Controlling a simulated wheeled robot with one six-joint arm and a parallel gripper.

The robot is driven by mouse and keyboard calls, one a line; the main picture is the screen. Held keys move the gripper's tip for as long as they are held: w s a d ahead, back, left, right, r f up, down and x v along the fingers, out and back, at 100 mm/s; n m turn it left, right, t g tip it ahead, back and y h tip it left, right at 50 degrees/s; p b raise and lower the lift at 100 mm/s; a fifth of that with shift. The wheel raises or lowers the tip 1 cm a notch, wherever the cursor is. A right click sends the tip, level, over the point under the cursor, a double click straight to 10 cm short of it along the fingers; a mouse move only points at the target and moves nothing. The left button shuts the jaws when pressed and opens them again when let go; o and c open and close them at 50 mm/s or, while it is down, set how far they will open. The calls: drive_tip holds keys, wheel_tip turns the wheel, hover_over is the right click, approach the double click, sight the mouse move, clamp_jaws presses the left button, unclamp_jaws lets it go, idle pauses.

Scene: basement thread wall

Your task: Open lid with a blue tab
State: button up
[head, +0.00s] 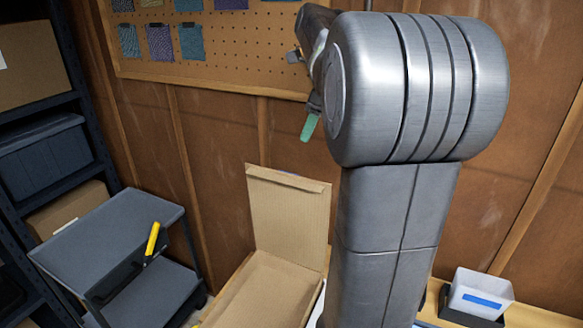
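A cardboard box (265,292) stands low in the middle of the head view, partly hidden behind my arm. Its lid (288,212) stands up nearly vertical at the back, so the box is open, and the part of the inside I see looks empty. A small bluish-purple bit (287,173) shows just behind the lid's top edge; I cannot tell if it is a tab. My gripper (311,120) is above the lid and apart from it in the picture. A green fingertip points down; the rest is mostly hidden by my arm, so its opening is unclear.
A grey cart (110,235) with a yellow-handled item (153,240) stands at left, beside a dark shelf with a lidded bin (42,160). A pegboard (240,45) with thread samples hangs behind. A whitish bin (478,293) with a blue strip sits at lower right.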

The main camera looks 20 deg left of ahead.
drive_tip(key=a+f, duration=0.1)
drive_tip(key=f, duration=0.3)
drive_tip(key=a+f+m, duration=0.1)
drive_tip(key=a+f, duration=0.1)
drive_tip(key=f, duration=0.2)
drive_tip(key=a+f+m, duration=0.1)
drive_tip(key=f, duration=0.3)
drive_tip(key=shift+w+a+f+y+b, duration=0.1)
drive_tip(key=shift+a+f+y+b, duration=0.2)
drive_tip(key=shift+a+f+b, duration=0.1)
clamp_jaws()
